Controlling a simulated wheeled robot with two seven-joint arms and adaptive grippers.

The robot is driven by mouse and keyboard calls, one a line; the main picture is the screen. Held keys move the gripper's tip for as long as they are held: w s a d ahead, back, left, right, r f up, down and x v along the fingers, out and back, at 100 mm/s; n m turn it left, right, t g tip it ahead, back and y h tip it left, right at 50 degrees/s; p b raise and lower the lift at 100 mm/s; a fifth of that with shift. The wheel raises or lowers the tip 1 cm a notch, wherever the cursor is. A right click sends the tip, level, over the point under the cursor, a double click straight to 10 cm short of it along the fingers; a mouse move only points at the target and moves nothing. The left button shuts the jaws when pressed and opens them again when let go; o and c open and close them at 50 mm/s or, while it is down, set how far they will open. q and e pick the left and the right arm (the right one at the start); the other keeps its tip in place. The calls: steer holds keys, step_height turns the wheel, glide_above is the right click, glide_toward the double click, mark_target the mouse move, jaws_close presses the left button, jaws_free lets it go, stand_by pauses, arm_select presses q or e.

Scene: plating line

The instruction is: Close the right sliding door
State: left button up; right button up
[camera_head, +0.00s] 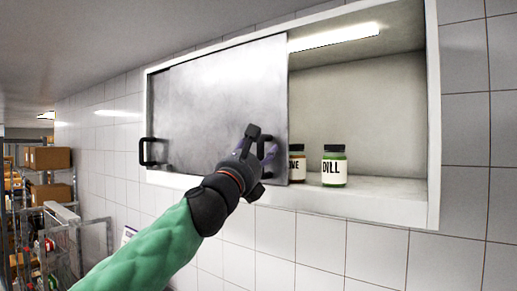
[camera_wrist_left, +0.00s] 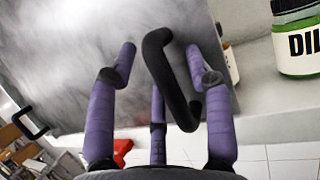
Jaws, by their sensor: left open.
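The right sliding door (camera_head: 225,90) is a grey metal panel on a white wall cabinet. It stands slid to the left, so the cabinet's right part is open. Its black bar handle (camera_head: 268,150) is near the panel's right edge, partly hidden by my gripper. In the left wrist view the handle (camera_wrist_left: 168,75) rises between the purple fingers. My left gripper (camera_head: 258,143) is open at the handle, with fingers on both sides of it; I cannot tell whether they touch it. My right gripper is in neither view.
A second black handle (camera_head: 147,152) shows at the cabinet's left end. A jar labelled DILL (camera_head: 334,167) and a partly covered jar (camera_head: 297,164) stand on the open shelf (camera_head: 385,195). Metal racks with cardboard boxes (camera_head: 48,158) stand far left.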

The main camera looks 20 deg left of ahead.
arm_select(q)
jaws_close()
steer(key=shift+d, duration=0.1)
steer(key=s+d, duration=0.5)
steer(key=d, duration=0.8)
steer(key=s+d+b, duration=0.1)
steer(key=s+d, duration=0.3)
steer(key=d, duration=0.9)
steer(key=shift+s+d+b, duration=0.3)
steer(key=shift+s, duration=0.1)
jaws_free()
steer(key=shift+d, duration=0.3)
